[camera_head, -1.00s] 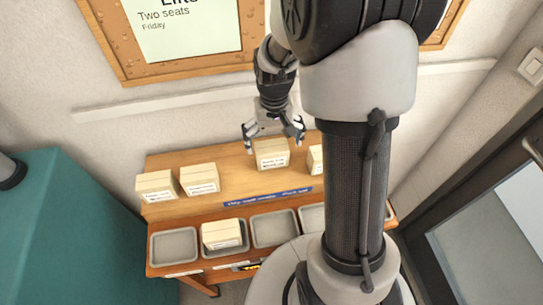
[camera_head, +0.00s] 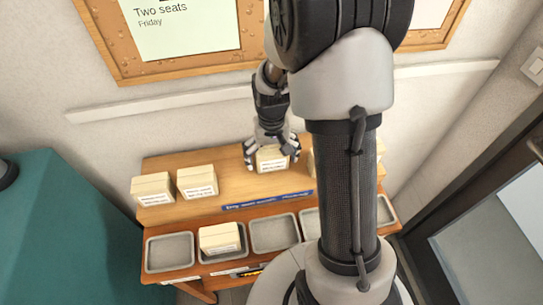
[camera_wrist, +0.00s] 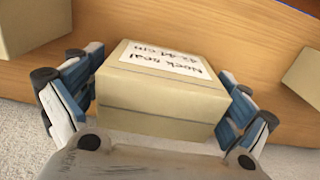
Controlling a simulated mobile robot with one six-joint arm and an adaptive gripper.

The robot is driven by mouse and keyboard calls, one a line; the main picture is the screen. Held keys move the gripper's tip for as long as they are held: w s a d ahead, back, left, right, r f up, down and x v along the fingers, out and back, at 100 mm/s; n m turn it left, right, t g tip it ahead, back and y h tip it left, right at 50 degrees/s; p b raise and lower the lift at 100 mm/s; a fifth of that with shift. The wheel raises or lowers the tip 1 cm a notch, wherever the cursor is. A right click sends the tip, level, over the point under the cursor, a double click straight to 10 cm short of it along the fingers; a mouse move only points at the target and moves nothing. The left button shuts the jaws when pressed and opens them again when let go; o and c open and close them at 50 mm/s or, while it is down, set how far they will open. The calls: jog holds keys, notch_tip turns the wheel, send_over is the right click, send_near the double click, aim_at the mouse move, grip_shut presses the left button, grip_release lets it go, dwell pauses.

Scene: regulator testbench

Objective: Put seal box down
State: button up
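A cream seal box (camera_head: 272,163) sits on the wooden upper shelf of the bench, in the middle of the row of boxes. In the wrist view the box (camera_wrist: 160,108) fills the centre, and its white top label reads roughly "Neck seal" with a size in cm. My gripper (camera_head: 272,158) is over this box with its fingers spread on its left and right sides. In the wrist view the blue finger pads of my gripper (camera_wrist: 160,95) stand close beside the box; firm contact is not clear. The box rests on the shelf.
Two similar boxes (camera_head: 152,189) (camera_head: 197,181) stand to the left, and another is partly hidden behind my arm. Below is a row of grey trays (camera_head: 274,252); one tray holds a box (camera_head: 220,238). A blue label strip (camera_head: 268,200) runs along the shelf edge. The wall is close behind.

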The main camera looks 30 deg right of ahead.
jog(key=c, duration=1)
jog(key=shift+c, duration=0.2)
